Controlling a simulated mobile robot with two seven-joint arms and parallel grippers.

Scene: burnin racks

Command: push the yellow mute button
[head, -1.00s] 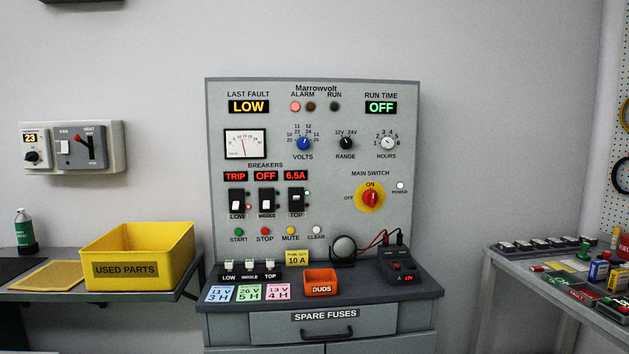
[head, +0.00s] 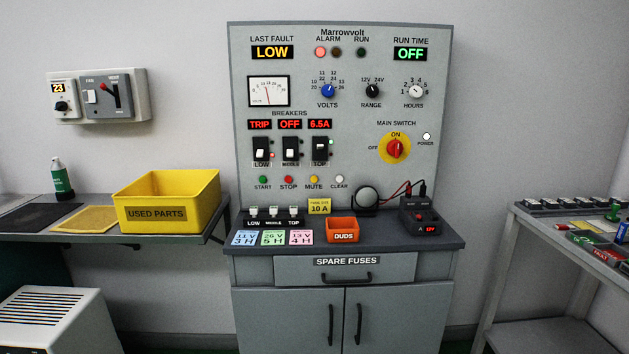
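The yellow mute button (head: 314,179) is a small round button above the label MUTE, low on the upright grey panel (head: 440,150). It sits between the red stop button (head: 288,179) and the pale clear button (head: 339,179). The green start button (head: 263,179) is at the left end of the row. The red alarm lamp (head: 320,52) at the top of the panel looks lit. Neither of my grippers shows in the head view.
The cabinet ledge below the panel holds a yellow card (head: 319,206), an orange DUDS bin (head: 342,231), a round black speaker (head: 366,199) and a black meter (head: 420,217). A side shelf with a yellow bin (head: 196,192) is at left; a cluttered table (head: 560,245) is at right.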

